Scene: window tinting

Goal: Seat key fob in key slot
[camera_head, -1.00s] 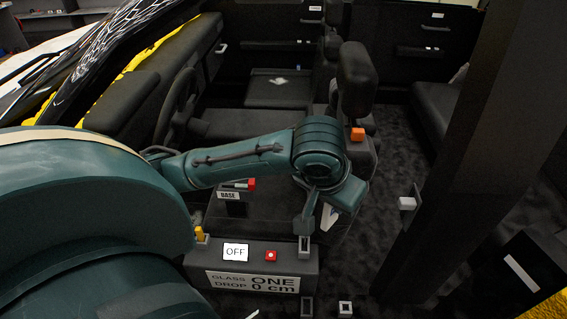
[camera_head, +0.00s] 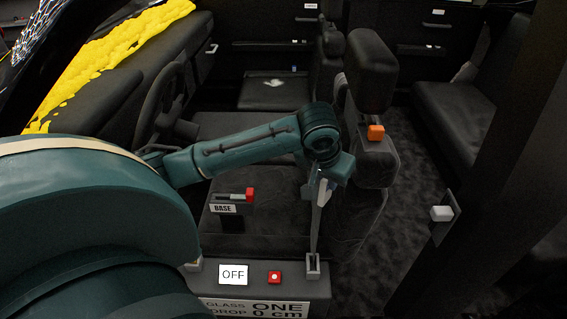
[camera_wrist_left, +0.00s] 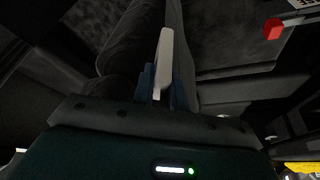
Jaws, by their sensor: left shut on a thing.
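My left gripper (camera_head: 319,192) hangs above the right end of the dark console box, in front of the seat. It is shut on a pale, flat, elongated piece, likely the key fob (camera_head: 323,193). The piece also shows in the left wrist view (camera_wrist_left: 165,62), sticking out between the blue fingers (camera_wrist_left: 160,88). A small grey-framed socket, likely the key slot (camera_head: 313,266), is at the console's right end, below the gripper. A thin grey strip runs between gripper and socket; I cannot tell whether it touches. My right gripper is not in view.
The console (camera_head: 300,285) carries an OFF display (camera_head: 233,274) and a red button (camera_head: 274,277). A BASE slider with a red knob (camera_head: 250,195) is behind it. A seat with an orange buckle (camera_head: 376,132) and a dark pillar (camera_head: 490,190) with a pale switch (camera_head: 441,213) stand to the right.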

